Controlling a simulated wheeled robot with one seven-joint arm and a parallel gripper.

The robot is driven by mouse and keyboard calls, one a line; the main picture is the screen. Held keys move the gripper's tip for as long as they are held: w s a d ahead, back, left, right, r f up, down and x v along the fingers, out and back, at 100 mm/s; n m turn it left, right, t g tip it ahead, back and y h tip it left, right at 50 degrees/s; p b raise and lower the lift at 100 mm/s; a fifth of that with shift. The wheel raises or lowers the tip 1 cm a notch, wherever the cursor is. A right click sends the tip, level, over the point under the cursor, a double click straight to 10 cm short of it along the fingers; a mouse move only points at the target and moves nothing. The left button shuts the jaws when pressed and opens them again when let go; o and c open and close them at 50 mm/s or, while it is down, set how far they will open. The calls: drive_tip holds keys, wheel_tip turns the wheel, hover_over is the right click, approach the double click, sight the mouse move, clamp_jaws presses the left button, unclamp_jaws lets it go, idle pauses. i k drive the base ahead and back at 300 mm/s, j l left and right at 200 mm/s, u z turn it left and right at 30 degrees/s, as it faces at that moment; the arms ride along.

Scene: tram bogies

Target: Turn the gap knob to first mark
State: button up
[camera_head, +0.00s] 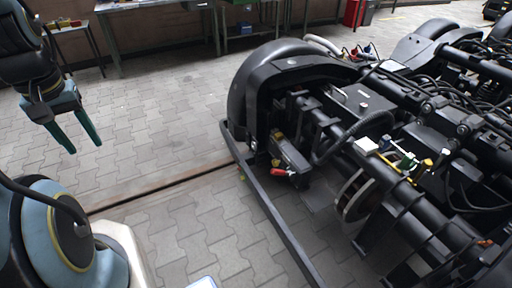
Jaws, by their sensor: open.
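My gripper (86,148) hangs at the left with its two teal fingers pointing down, apart and empty. It is above the paved floor, well to the left of the black tram bogie (290,68). I cannot tell for sure which part is the gap knob, and no marks can be read at this size. Small coloured parts show on the bogie: a red piece (279,172) low at its near left side, and a green piece (406,160) and a yellow piece (427,164) on top near a white block (366,145). My gripper touches none of them.
A dark rail bar (262,205) runs along the bogie's near side. A rail groove (160,187) crosses the floor. Workbenches (150,50) and a red bin (354,12) stand at the back. The paved floor between my arm and the bogie is clear.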

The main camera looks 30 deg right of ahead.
sight(275, 162)
drive_tip(key=i, duration=4)
drive_tip(key=i+z, duration=0.15)
drive_tip(key=i, duration=0.35)
drive_tip(key=i+j+z, duration=0.15)
drive_tip(key=i, duration=0.35)
drive_tip(key=i+j+z, duration=0.1)
drive_tip(key=i, duration=0.4)
drive_tip(key=z, duration=4.15)
drive_tip(key=i+u, duration=0.1)
drive_tip(key=i+l+u, duration=0.35)
drive_tip(key=l+u, duration=0.15)
drive_tip(key=i+l+u, duration=0.1)
drive_tip(key=l+u, duration=0.15)
drive_tip(key=i+l+u, duration=0.1)
drive_tip(key=l+u, duration=0.15)
drive_tip(key=l, duration=0.2)
